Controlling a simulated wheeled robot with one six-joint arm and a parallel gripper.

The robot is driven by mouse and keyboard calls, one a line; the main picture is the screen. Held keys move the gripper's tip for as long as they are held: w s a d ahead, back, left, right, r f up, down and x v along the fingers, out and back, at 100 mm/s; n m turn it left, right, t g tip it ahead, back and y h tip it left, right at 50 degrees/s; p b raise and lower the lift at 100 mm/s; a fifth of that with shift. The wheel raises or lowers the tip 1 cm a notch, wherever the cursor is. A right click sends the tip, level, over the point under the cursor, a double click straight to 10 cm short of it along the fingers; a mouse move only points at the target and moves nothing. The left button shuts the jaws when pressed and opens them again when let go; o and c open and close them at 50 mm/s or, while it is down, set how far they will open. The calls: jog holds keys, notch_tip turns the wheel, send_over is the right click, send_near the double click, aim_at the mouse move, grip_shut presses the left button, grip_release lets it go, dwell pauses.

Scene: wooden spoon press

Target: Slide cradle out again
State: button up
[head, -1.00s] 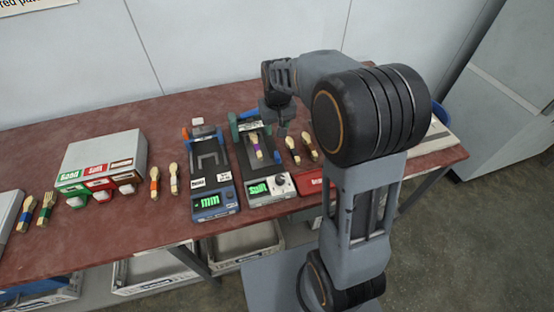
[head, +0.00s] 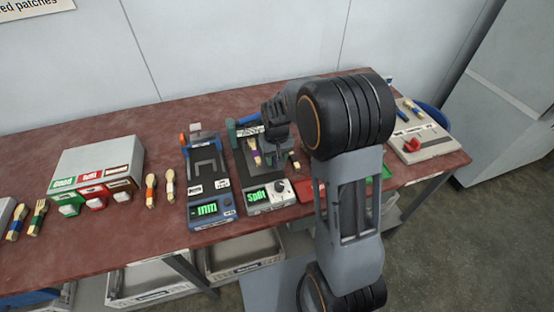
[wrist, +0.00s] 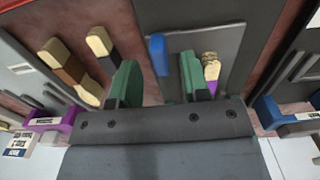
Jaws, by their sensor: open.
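The press with the green "Split" display (head: 257,196) stands in the middle of the table. A spoon with a purple band (head: 256,158) lies on its dark bed, and it also shows in the wrist view (wrist: 211,75). My gripper (head: 274,163) is low over the right side of this press, just right of the spoon. In the wrist view my gripper (wrist: 158,75) has its green-padded fingers apart. A blue upright piece (wrist: 158,55) shows in the gap between them, with the dark plate behind. I cannot tell if it belongs to the cradle or if the fingers touch anything.
A blue-framed press (head: 208,185) stands close on the left. Left of it are loose spoons (head: 150,190) and a grey box (head: 97,166) with coloured labels. A device with a red knob (head: 420,143) stands at the right. Spoons (wrist: 62,62) lie beside my gripper.

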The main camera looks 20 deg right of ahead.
jog(key=shift+f, duration=0.7)
grip_shut()
